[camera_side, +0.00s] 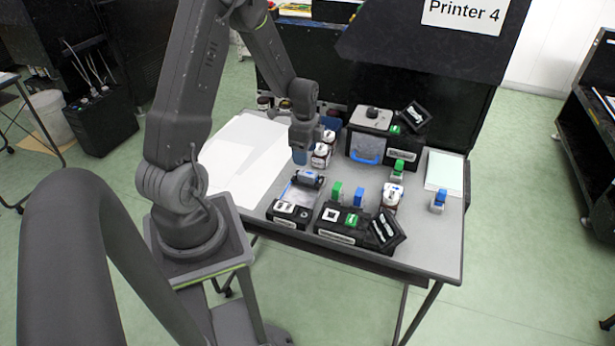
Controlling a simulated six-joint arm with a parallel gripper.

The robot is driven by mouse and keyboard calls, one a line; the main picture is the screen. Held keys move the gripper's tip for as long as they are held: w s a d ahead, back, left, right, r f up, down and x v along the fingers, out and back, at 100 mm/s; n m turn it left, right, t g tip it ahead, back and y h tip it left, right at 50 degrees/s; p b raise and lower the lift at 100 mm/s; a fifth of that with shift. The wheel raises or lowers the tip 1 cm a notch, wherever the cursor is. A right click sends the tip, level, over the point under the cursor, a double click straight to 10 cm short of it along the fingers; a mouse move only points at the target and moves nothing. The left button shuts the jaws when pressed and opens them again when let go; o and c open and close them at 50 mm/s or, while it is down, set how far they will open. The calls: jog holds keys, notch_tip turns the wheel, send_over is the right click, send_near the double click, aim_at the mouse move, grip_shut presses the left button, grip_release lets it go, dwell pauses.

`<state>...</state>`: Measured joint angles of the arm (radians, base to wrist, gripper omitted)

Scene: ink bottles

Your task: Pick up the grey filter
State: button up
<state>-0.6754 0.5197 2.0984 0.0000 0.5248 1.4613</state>
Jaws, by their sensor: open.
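I cannot tell for sure which object is the grey filter. A small dark grey, roundish piece (308,179) lies at the back of a clear-and-black holder (299,197) near the table's front left and may be it. My gripper (300,157) points down above the table, behind and slightly left of that piece. It is open, and nothing shows between its fingers, which are small and dark in this view. It is close to the white-labelled bottles on its right.
Labelled bottles (321,155) stand right of my gripper. A black box with a grey top (370,119) stands behind. Small green (337,193) and blue (359,198) pieces, another bottle (392,197) and a black box (340,226) crowd the front. White sheets (240,150) cover the left.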

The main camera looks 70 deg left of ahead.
aim_at(307, 172)
jog(key=f, duration=0.7)
jog(key=shift+w+d+f, duration=0.1)
jog(key=shift+w+f, duration=0.15)
jog(key=shift+f, duration=0.05)
jog(key=c, duration=1)
jog(key=shift+r, duration=0.1)
